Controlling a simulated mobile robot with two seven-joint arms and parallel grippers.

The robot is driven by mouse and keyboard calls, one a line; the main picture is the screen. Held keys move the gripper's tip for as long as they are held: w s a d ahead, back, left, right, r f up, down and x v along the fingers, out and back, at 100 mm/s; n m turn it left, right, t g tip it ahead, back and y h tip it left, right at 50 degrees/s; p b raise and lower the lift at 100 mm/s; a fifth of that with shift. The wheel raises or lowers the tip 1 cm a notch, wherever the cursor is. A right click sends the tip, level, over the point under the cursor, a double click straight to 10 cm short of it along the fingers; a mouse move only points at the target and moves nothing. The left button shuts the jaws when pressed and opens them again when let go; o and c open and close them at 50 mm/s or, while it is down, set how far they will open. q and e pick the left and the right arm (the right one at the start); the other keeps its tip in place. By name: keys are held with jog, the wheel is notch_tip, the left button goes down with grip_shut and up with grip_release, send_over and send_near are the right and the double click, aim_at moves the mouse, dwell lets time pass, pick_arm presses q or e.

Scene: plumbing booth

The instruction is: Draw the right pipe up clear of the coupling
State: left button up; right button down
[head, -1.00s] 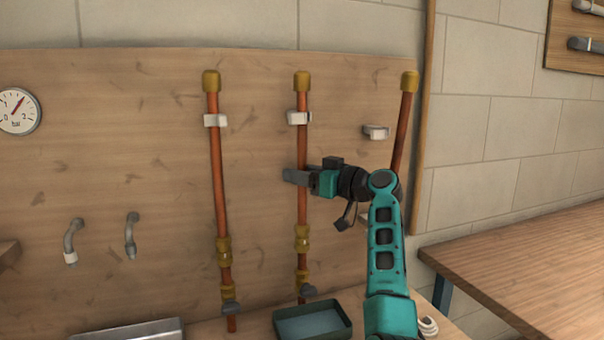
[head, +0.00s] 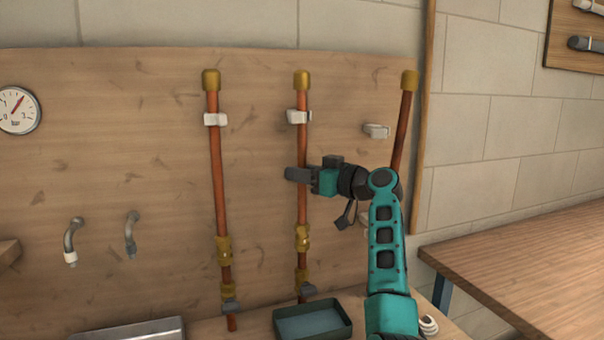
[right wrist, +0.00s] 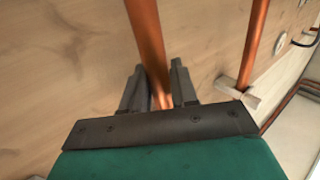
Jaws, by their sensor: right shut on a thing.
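Three copper pipes with brass caps show in the head view. My right gripper (head: 298,174) is shut on the middle pipe (head: 302,148), between its white clip (head: 299,117) and the brass coupling (head: 302,238) below. The pipe stands upright, and its lower end appears to meet the coupling; I cannot tell how deep it sits. In the right wrist view the two dark fingers (right wrist: 160,92) stand on either side of the pipe (right wrist: 146,40). The far-right pipe (head: 403,130) is tilted, its lower part hidden behind my arm. My left gripper is not in view.
The left pipe (head: 216,180) runs through its own clip and coupling (head: 223,249). A dark tray (head: 347,322) sits below the middle pipe. A white clip (head: 376,131) is on the board near the far-right pipe. A wooden bench (head: 520,250) stands at right.

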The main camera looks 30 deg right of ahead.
notch_tip(320, 180, up, 6)
jog(key=shift+f+p, duration=0.1)
jog(key=shift+p, duration=0.55)
jog(key=c, duration=1.1)
grip_release()
jog(key=shift+o, duration=0.4)
jog(key=shift+f, duration=0.15)
jog(key=shift+s, duration=0.1)
jog(key=shift+s+d+f, duration=0.1)
jog(key=shift+s+d, duration=0.05)
jog(key=shift+s, duration=0.15)
jog(key=b, duration=0.2)
send_near(306, 149)
jog(key=s, duration=0.2)
jog(key=shift+w+d, duration=0.15)
jog(key=shift+d, duration=0.25)
